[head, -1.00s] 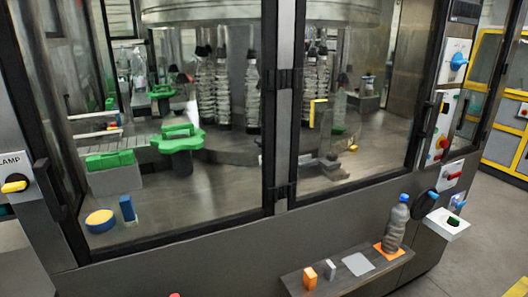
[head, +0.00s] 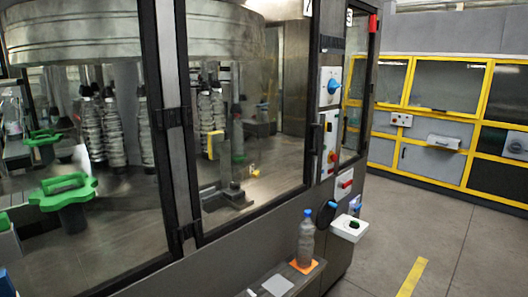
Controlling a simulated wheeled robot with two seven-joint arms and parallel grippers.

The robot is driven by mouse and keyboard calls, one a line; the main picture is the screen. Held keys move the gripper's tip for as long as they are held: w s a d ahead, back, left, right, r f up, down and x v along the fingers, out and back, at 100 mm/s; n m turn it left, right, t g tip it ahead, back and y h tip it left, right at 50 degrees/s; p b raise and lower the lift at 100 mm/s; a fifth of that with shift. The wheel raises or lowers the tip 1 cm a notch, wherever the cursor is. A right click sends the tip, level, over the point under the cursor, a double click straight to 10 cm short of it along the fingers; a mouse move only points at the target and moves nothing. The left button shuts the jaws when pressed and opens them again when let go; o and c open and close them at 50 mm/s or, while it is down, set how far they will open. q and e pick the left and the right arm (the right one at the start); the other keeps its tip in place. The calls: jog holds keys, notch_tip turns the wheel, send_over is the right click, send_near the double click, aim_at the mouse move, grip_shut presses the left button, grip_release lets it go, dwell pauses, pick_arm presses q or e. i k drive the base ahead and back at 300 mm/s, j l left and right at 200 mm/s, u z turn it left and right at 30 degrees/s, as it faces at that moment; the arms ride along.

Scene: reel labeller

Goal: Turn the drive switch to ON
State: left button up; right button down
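I cannot read which control is the drive switch. On the machine's right-hand post, a white plate carries a blue rotary knob (head: 334,87). Below it, a taller white panel (head: 330,135) holds a small yellow part and red buttons. Lower still, a white box with a red handle or knob (head: 346,184) sits on the grey body. Their lettering is too small to read. Neither of my grippers shows in the head view.
A bottle with a blue cap (head: 306,240) stands on an orange mat on the low shelf (head: 262,270). A white box (head: 349,228) juts out beside it. Glass doors (head: 250,110) front the machine.

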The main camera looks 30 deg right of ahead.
aim_at(328, 125)
jog(key=z, duration=1.35)
